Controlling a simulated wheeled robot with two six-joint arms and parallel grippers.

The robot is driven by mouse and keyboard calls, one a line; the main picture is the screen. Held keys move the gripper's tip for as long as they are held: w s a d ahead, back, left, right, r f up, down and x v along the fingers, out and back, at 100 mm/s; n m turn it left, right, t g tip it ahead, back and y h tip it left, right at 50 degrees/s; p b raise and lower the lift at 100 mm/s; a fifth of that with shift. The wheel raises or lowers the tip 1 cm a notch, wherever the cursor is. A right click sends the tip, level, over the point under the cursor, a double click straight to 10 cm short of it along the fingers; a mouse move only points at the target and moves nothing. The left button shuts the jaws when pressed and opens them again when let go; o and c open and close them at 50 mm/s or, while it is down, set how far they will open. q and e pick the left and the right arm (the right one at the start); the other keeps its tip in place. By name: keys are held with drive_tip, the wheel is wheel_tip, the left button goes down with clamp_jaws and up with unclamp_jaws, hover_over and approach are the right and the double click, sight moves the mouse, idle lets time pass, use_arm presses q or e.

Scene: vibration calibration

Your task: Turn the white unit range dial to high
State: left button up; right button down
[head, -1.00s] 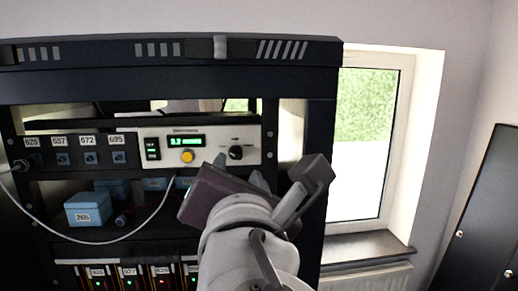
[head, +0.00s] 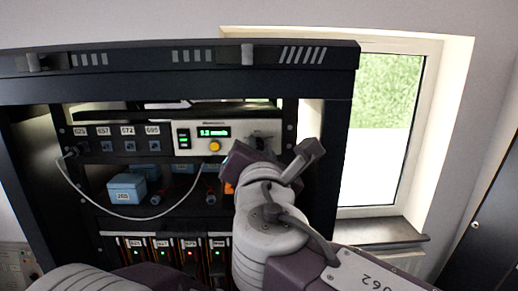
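The white unit (head: 240,147) sits in the black rack's upper bay. It has a black switch at left, a lit green display (head: 213,132) and a yellow-orange knob (head: 214,146). The range dial is at the unit's right end, where my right gripper (head: 282,152) now overlaps it. My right gripper is in front of the unit's right end, with one finger sticking out to the right. Its fingertips are partly hidden by its own wrist, so contact and opening cannot be made out. My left gripper is not in view.
Left of the unit is a black panel (head: 118,131) with numbered labels and a white cable. Below are a blue box (head: 126,188) and modules with red and green lights (head: 165,250). The rack's right post (head: 335,160) stands close to my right gripper; a window is beyond.

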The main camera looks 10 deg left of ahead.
drive_tip(key=shift+f, duration=0.1)
drive_tip(key=m+b, duration=1.1)
drive_tip(key=m, duration=0.7)
drive_tip(key=m+b, duration=0.1)
drive_tip(key=m, duration=0.2)
drive_tip(key=shift+m, duration=1.5)
drive_tip(key=shift+r, duration=0.25)
